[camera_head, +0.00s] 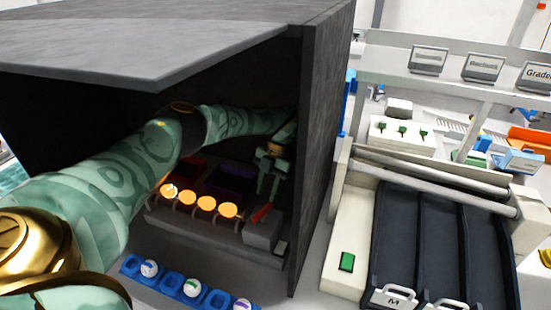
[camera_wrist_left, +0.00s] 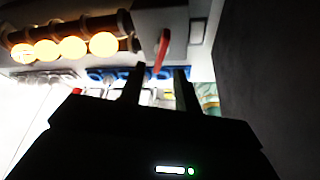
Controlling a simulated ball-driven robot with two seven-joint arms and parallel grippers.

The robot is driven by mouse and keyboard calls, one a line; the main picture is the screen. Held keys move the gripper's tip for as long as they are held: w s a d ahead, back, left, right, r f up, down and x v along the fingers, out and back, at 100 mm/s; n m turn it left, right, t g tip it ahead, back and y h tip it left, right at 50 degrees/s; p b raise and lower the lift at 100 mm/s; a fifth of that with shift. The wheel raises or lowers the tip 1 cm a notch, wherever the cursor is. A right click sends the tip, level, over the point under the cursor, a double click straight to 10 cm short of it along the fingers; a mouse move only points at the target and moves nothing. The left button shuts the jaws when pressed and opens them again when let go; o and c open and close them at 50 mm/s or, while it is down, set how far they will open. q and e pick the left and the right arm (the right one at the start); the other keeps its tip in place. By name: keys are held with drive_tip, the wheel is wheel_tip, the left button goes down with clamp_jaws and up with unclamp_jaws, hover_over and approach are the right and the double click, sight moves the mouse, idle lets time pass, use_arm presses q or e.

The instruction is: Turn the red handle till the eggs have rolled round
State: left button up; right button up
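The red handle (camera_head: 262,213) sits on a grey block at the right end of a row of glowing orange eggs (camera_head: 206,203), inside a dark box. The eggs (camera_wrist_left: 73,47) and the red handle (camera_wrist_left: 163,48) also show in the left wrist view. My left gripper (camera_head: 268,190) is inside the box with its fingers pointing down, just above the handle. In the left wrist view my left gripper (camera_wrist_left: 158,72) has its fingers apart, and the handle's lower end shows between the tips. I cannot tell whether they touch. My right gripper is not in view.
The dark box (camera_head: 318,130) has a roof and a right wall close beside my left gripper. A blue holder (camera_head: 170,282) with white balls lies in front. To the right stands a machine with dark lanes (camera_head: 436,235) and a green button (camera_head: 347,261).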

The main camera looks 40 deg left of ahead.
use_arm(q)
drive_tip(key=v, duration=1.1)
drive_tip(key=shift+b, duration=0.3)
drive_tip(key=shift+f, duration=0.1)
